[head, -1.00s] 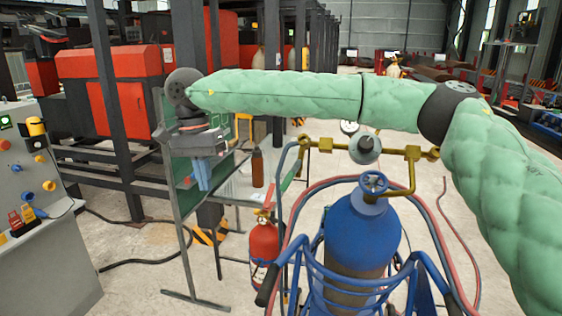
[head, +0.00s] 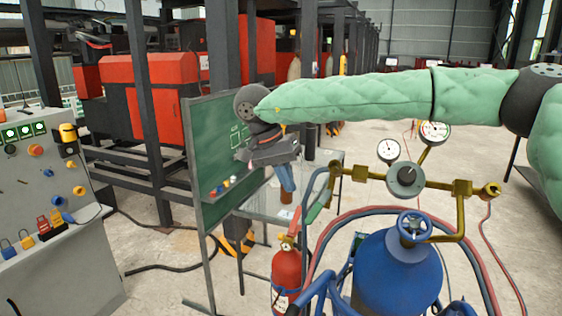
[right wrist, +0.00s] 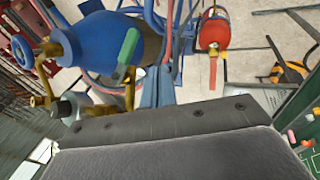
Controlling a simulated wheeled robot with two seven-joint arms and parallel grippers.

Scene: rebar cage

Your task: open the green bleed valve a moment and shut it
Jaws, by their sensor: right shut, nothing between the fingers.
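In the right wrist view the green lever (right wrist: 130,47) shows in front of the cylinder. My right gripper (head: 287,188) is shut and empty, its blue fingers pointing down, a little left of the lever in the head view. In the wrist view the fingers (right wrist: 166,72) appear just right of the lever, with a gap between them. My left gripper is not in view.
A grey regulator knob (head: 405,180) and two gauges (head: 388,150) sit on the manifold. Red and blue hoses loop around the cylinder. A red fire extinguisher (head: 286,268) stands left of it. A green chalkboard (head: 220,125) and a control panel (head: 40,190) are further left.

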